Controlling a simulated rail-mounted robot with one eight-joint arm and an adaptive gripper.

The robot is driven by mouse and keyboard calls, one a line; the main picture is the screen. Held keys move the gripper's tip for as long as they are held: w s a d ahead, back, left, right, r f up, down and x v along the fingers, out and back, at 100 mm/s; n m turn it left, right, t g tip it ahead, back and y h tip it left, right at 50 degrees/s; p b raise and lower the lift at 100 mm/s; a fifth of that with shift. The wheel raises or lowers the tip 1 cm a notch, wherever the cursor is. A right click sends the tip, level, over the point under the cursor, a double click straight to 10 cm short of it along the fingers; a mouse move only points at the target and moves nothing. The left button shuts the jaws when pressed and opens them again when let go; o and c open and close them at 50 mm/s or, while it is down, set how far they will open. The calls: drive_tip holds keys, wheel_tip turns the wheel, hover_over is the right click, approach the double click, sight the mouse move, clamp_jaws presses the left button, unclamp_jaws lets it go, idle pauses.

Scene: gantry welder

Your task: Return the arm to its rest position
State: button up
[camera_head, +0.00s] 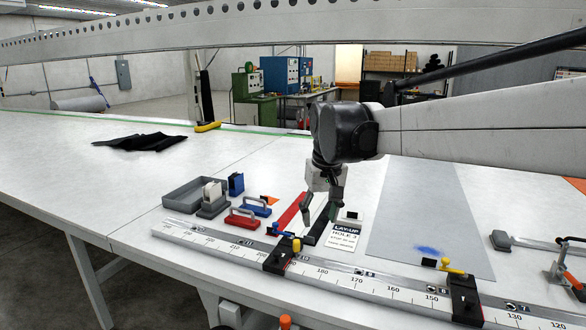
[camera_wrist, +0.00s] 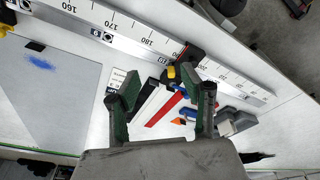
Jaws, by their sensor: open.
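My gripper (camera_head: 321,216) points down over the white table (camera_head: 240,158), close to the ruled rail at the front. Its fingers are apart with nothing between them. In the wrist view my gripper (camera_wrist: 160,80) shows two green-padded fingers spread apart. Below them lie a red strip (camera_wrist: 166,108), a white strip and a black strip. The red strip also shows in the head view (camera_head: 291,211), left of my gripper, and the black strip (camera_head: 318,230) is just below the fingertips. I cannot tell the exact gap between fingertips and table.
A ruled rail (camera_head: 400,299) with black stops runs along the front edge. A grey tray (camera_head: 184,197), tape dispenser (camera_head: 212,200) and red-handled block (camera_head: 242,219) stand left. A lay-up card (camera_head: 345,234) and grey sheet (camera_head: 412,195) lie right. Black cloth (camera_head: 140,141) lies far left.

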drive_tip(key=s+d+m+t, duration=0.1)
drive_tip(key=s+d, duration=0.3)
drive_tip(key=s, duration=0.3)
drive_tip(key=s+d+m+t, duration=0.1)
drive_tip(key=s+d, duration=0.4)
drive_tip(key=s, duration=0.3)
drive_tip(key=s+d+f+t, duration=0.1)
drive_tip(key=s+d+f, duration=0.1)
drive_tip(key=s+f, duration=0.2)
drive_tip(key=s+d+f+m+t, duration=0.1)
drive_tip(key=s+f, duration=0.3)
drive_tip(key=s, duration=0.4)
drive_tip(key=shift+s+d+t+h, duration=0.15)
drive_tip(key=shift+d+t+h, duration=0.2)
drive_tip(key=shift+d, duration=0.5)
drive_tip(key=shift+c, duration=0.6)
